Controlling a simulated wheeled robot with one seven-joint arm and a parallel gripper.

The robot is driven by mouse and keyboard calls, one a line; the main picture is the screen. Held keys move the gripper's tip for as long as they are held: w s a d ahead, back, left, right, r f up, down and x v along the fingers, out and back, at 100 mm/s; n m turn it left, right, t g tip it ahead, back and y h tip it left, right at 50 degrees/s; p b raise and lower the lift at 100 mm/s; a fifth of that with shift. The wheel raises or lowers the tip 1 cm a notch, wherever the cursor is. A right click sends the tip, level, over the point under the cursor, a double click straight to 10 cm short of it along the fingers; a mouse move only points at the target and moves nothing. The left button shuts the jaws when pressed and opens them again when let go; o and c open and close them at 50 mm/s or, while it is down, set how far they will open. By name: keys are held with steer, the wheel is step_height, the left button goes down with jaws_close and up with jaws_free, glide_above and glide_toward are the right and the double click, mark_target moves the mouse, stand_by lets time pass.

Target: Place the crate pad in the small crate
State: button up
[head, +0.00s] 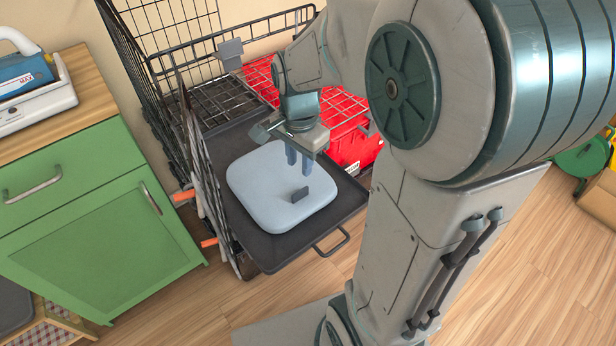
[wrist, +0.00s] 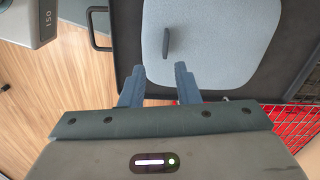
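The crate pad (head: 265,187) is a light blue-grey rounded cushion with a small dark tab (head: 299,195) on top. It lies flat on a dark tray (head: 271,250) that sticks out at the front of a black wire crate (head: 150,62). My gripper (head: 298,165) points down over the right part of the pad. In the wrist view the two blue fingers (wrist: 160,70) are apart with nothing between them, and the pad (wrist: 222,42) and its tab (wrist: 166,43) lie beyond the fingertips. I cannot tell how high the fingertips are above the pad.
A red container with wire mesh (head: 345,130) stands right behind the tray; which crate is the small one is unclear. A green cabinet (head: 105,215) stands left, with a white-and-blue appliance (head: 35,85) on top. Wood floor (head: 180,290) is free in front.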

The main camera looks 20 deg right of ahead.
steer(key=s+r+n+t, duration=0.1)
steer(key=s+r+n, duration=0.1)
steer(key=s+n, duration=0.8)
steer(key=shift+s+a+n+t, duration=0.2)
steer(key=shift+n+t, duration=0.1)
steer(key=shift+n, duration=0.9)
steer(key=shift+r, duration=0.1)
